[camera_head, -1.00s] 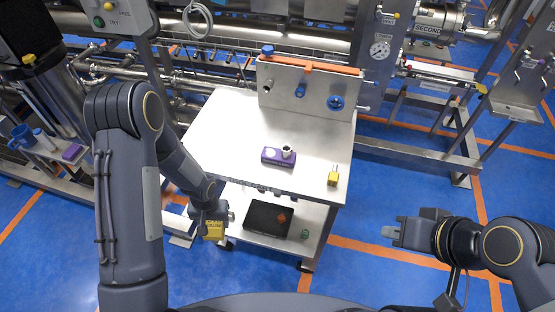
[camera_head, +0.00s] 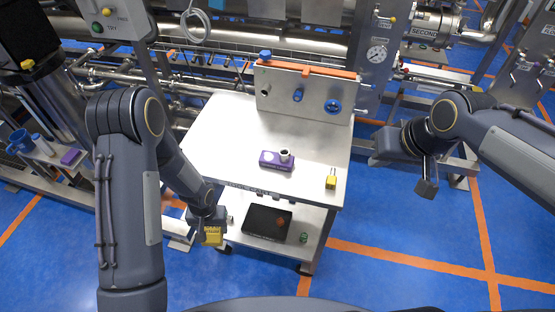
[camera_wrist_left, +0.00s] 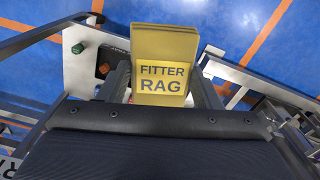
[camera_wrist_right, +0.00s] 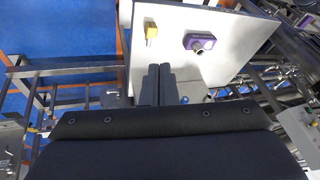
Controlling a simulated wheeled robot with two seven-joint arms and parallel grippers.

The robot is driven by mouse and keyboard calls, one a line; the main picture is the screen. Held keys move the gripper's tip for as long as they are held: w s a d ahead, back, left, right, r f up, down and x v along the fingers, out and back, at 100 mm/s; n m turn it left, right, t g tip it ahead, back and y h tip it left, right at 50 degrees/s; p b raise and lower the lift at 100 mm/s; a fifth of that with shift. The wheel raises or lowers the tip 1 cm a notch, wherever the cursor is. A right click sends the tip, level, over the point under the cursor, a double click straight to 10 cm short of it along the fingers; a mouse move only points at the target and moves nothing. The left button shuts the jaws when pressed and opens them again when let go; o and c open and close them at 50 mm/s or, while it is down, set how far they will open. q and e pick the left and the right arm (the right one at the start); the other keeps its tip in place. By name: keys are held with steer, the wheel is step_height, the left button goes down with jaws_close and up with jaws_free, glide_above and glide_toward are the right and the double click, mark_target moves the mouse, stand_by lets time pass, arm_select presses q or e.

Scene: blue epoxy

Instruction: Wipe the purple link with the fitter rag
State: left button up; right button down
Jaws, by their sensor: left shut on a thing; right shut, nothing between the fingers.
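The purple link (camera_head: 268,159) lies on the white cart top, with a light round patch and a grey metal ring-like fitting on it; the right wrist view shows it too (camera_wrist_right: 205,40). The yellow fitter rag (camera_wrist_left: 163,60), lettered FITTER RAG, is held between the fingers of my left gripper (camera_wrist_left: 163,92); in the head view the rag (camera_head: 212,236) hangs beside the cart's lower shelf, below and left of the purple link. My right gripper (camera_wrist_right: 166,82) is shut and empty, to the right of the cart; its fingertips are hard to see in the head view.
The cart (camera_head: 225,125) has an upright back panel (camera_head: 312,92) with blue knobs.

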arm_select(q)
steer(key=shift+r, duration=0.2)
arm_select(e)
steer(key=w+a+f+n, duration=0.1)
steer(key=w+a+f, duration=0.15)
steer(key=w, duration=0.35)
steer(key=w+a+f, duration=0.2)
steer(key=w+a, duration=0.2)
steer(key=w, duration=0.3)
arm_select(q)
steer(key=shift+r+p, duration=0.15)
steer(key=shift+p, duration=0.15)
steer(key=shift+f, duration=0.2)
arm_select(e)
steer(key=n+g+h, duration=0.1)
steer(key=n+h, duration=0.1)
glide_above(290, 159)
step_height(290, 159, down, 9)
arm_select(q)
steer(key=shift+f+b, duration=1.15)
steer(key=shift+b, duration=0.25)
arm_select(e)
steer(key=shift+f, duration=2.35)
arm_select(q)
steer(key=shift+f+b, duration=0.45)
steer(key=shift+f, duration=0.05)
arm_select(e)
steer(key=shift+f, duration=0.5)
